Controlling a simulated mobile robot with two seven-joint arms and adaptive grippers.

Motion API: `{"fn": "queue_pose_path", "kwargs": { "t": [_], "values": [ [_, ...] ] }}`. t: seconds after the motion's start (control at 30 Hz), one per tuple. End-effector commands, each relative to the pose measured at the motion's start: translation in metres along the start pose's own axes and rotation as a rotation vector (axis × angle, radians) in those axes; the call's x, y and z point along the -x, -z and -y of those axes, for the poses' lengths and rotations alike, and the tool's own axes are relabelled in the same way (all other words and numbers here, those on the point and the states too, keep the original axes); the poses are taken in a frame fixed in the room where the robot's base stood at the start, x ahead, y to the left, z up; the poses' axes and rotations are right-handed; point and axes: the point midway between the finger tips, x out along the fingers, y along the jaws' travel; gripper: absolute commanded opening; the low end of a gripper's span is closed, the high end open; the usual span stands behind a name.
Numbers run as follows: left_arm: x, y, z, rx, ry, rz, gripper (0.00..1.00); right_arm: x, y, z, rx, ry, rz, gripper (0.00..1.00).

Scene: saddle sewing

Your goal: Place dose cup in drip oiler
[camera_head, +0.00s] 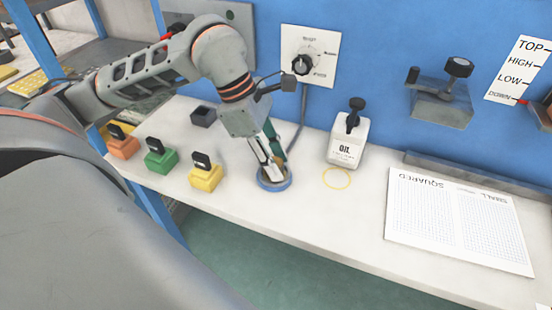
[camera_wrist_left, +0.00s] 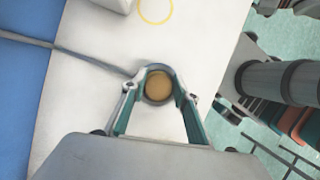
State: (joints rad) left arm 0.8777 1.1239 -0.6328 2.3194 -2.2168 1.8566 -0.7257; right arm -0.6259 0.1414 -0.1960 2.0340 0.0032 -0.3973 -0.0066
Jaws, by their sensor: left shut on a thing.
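My left gripper (camera_head: 268,168) points down at the bench beside the yellow block, with its fingertips at a round blue-rimmed piece (camera_head: 274,186). In the left wrist view the fingers (camera_wrist_left: 158,92) are closed around a small round thing with an amber-brown face (camera_wrist_left: 158,86), which looks like the dose cup. The fingers hide most of its sides. I cannot tell which thing is the drip oiler. My right gripper is not in view.
Orange (camera_head: 122,146), green (camera_head: 160,159) and yellow (camera_head: 206,178) blocks with black tops stand left of the gripper. A yellow ring (camera_head: 337,178) marks the clear bench in front of the bottle. A printed sheet (camera_head: 455,219) lies at right. A clear box (camera_head: 440,102) is on the blue wall.

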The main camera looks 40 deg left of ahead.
Motion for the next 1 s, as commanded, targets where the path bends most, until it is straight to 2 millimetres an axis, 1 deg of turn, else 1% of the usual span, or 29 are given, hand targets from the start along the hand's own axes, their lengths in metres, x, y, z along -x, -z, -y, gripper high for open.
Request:
{"fn": "queue_pose_path", "kwargs": {
  "t": [0.03,0.07,0.1,0.13,0.43,0.57,0.67,1.0],
  "values": [
    [-0.003,0.001,0.0,0.001,0.002,-0.001,0.08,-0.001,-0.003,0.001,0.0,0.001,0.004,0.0],
    [-0.002,0.001,0.0,0.001,0.001,-0.001,0.34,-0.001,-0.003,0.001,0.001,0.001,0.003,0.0],
    [-0.002,0.001,0.0,0.0,0.001,-0.001,0.45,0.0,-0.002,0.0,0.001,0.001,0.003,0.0],
    [-0.002,0.001,0.0,0.0,0.001,-0.001,0.46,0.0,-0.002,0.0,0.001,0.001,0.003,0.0],
    [-0.001,0.001,0.0,0.0,0.001,0.0,0.46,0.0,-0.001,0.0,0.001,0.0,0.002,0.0],
    [0.006,-0.001,0.0,0.0,-0.001,0.0,0.46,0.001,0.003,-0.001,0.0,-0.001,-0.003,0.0],
    [0.02,-0.001,-0.001,0.001,-0.005,-0.001,0.46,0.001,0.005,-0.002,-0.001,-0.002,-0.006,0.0],
    [0.089,-0.002,-0.001,0.001,-0.005,0.001,0.46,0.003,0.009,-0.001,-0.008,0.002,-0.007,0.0]
  ]
}}
